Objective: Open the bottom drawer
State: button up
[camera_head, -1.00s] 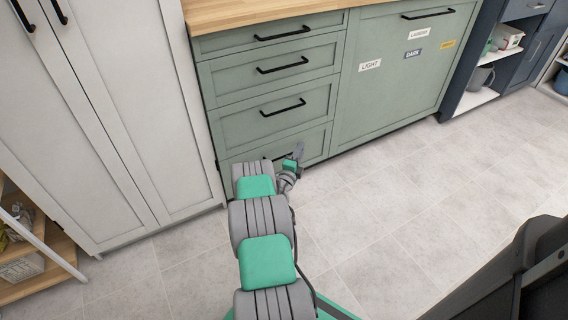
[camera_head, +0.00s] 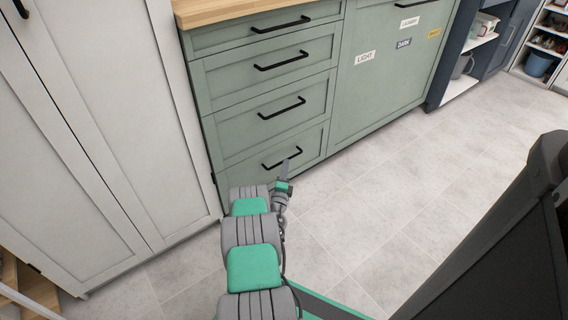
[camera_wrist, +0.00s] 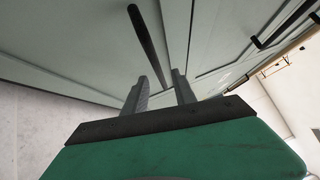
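The bottom drawer (camera_head: 245,182) is the lowest front of the green cabinet and looks flush with it. Its black bar handle (camera_head: 283,159) shows just above my gripper (camera_head: 289,169) in the head view. My arm hides the drawer's lower left part. In the wrist view, a black bar handle (camera_wrist: 147,42) stands out ahead of my gripper (camera_wrist: 160,88). Its near end lines up with the gap between the two grey fingers. The fingers are apart with nothing held between them. I cannot tell the exact distance to the handle.
Several more drawers with black handles (camera_head: 282,108) are above, under a wooden top (camera_head: 235,8). A labelled green panel (camera_head: 375,85) is on the right and a tall white cupboard (camera_head: 100,120) on the left. The tiled floor (camera_head: 420,200) in front is clear.

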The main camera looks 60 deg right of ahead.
jog(key=b+x, duration=0.1)
jog(key=x, duration=0.3)
jog(key=shift+w, duration=0.15)
jog(key=shift+c, duration=0.3)
grip_shut()
dwell(0.9)
